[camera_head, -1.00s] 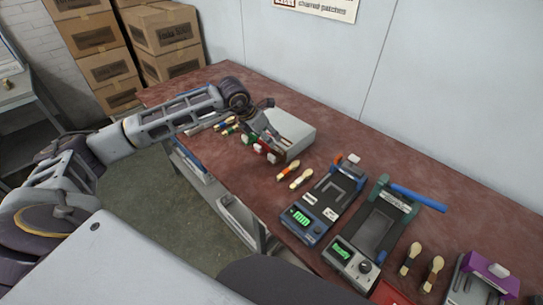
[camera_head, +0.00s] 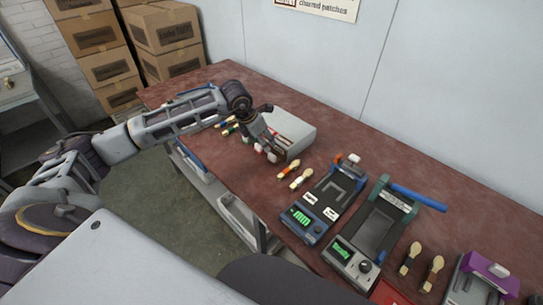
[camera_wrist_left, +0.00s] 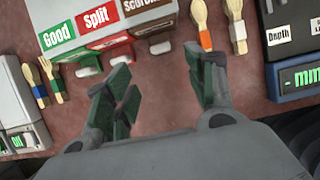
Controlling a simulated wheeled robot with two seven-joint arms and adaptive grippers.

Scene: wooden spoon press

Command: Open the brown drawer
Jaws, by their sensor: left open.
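A small light grey cabinet (camera_head: 293,125) stands on the bench; in the left wrist view its labels (camera_wrist_left: 95,18) read Good, Split and a partly cut-off third word. Its brown drawer (camera_wrist_left: 150,39) is the rightmost, beside the red drawer (camera_wrist_left: 113,47) and the green one. Each has a pale handle; the brown drawer's handle (camera_wrist_left: 160,47) lies just beyond my left fingers. The brown drawer looks shut. My left gripper (camera_wrist_left: 163,92) is open and empty, in front of the drawers; in the head view it (camera_head: 270,150) partly hides their fronts. My right gripper is not in view.
Wooden spoons and forks lie on both sides of the cabinet, including a pair with orange and white bands (camera_head: 295,174). A blue-and-grey gauge (camera_head: 325,205) and a green-and-grey device (camera_head: 370,235) stand to the right.

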